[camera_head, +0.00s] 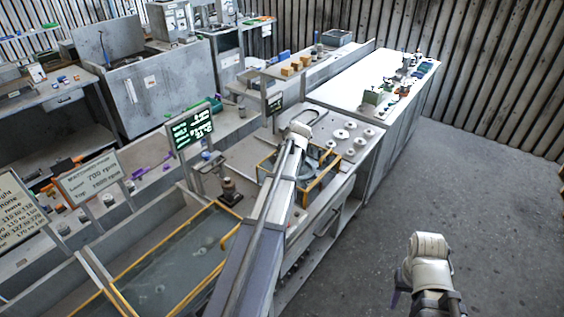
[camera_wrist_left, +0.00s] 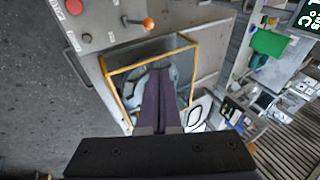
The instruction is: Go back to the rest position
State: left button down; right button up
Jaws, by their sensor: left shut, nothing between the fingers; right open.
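My left arm (camera_head: 262,215) reaches forward from the bottom of the head view, with its wrist above a yellow-framed clear box (camera_head: 325,180). Its gripper is hidden behind the arm there. In the left wrist view my left gripper (camera_wrist_left: 159,76) is shut, its dark fingers together with nothing between them. The fingers overlap the same yellow-framed box (camera_wrist_left: 112,88), which has a rounded grey part (camera_wrist_left: 148,80) inside. Whether they reach into the box I cannot tell. My right gripper (camera_head: 397,292) is at the lower right over the grey floor, open and partly hidden by its wrist.
A long tank with a yellow rim (camera_head: 168,262) lies left of my left arm. A green-text screen (camera_head: 192,128) and sign boards (camera_head: 90,178) stand nearby. A white-topped bench (camera_head: 350,78) with small parts is behind. The floor (camera_head: 490,190) on the right is clear.

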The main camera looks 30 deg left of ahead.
dwell(0.5)
pick_arm(q)
jog(key=s+d+f+h+b, duration=0.1)
jog(key=s+d+f+b, duration=0.15)
jog(key=d, duration=0.45)
jog(key=s+d+f+b, duration=0.2)
jog(key=d+f+b, duration=0.15)
jog(key=d, duration=0.45)
jog(key=s+d+f+m+g+h+b, duration=0.1)
jog(key=s+d+f+b, duration=0.4)
jog(key=s+d, duration=0.6)
jog(key=s+d+f+m+g+h+b, duration=0.1)
jog(key=s+d+f+b, duration=0.4)
jog(key=s+d, duration=0.6)
jog(key=d+f+g, duration=0.1)
jog(key=d+f, duration=0.1)
jog(key=d, duration=0.2)
jog(key=shift+f+h, duration=0.25)
jog(key=shift+h, duration=0.15)
